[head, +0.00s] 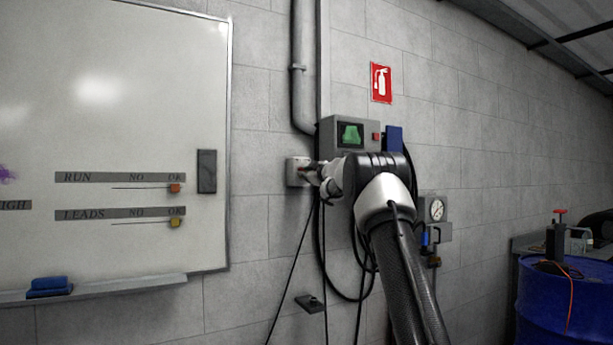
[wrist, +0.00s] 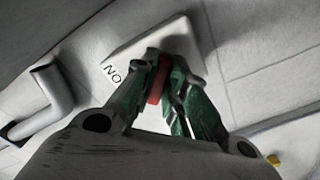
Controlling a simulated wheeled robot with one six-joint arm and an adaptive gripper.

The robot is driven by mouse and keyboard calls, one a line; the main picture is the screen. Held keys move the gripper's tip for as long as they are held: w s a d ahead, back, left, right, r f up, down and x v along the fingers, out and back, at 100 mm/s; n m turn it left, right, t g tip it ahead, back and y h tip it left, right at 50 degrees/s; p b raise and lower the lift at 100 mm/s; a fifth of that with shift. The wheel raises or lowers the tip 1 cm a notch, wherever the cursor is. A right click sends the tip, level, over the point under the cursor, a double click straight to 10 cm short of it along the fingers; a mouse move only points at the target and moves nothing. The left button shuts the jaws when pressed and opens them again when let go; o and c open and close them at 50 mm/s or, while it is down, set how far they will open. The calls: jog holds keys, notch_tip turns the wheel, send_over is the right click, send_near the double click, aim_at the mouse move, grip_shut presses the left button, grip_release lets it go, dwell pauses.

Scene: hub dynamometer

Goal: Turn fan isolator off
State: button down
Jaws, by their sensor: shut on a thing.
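The fan isolator is a small white box (head: 296,171) on the block wall, right of the whiteboard; it also shows in the wrist view (wrist: 182,32). It carries a red handle (wrist: 158,80). Dark letters that read "ON" the other way up are on the box, left of the handle in the wrist view. My gripper (wrist: 164,66) has green-padded fingers shut on the red handle, one on each side. In the head view my gripper (head: 314,173) reaches the box from the right and hides part of its front. Any other marking is hidden.
A grey panel with a green screen (head: 350,134) is just above my arm. A conduit (head: 304,70) runs up the wall. Cables hang below the box. The whiteboard (head: 120,120) is at left. A gauge (head: 437,209) and blue drum (head: 562,300) are at right.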

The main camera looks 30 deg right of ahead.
jog(key=shift+f, duration=0.1)
dwell(0.3)
jog(key=c, duration=1.4)
grip_release()
jog(key=shift+c, duration=0.2)
jog(key=s, duration=1.2)
jog(key=shift+d, duration=0.2)
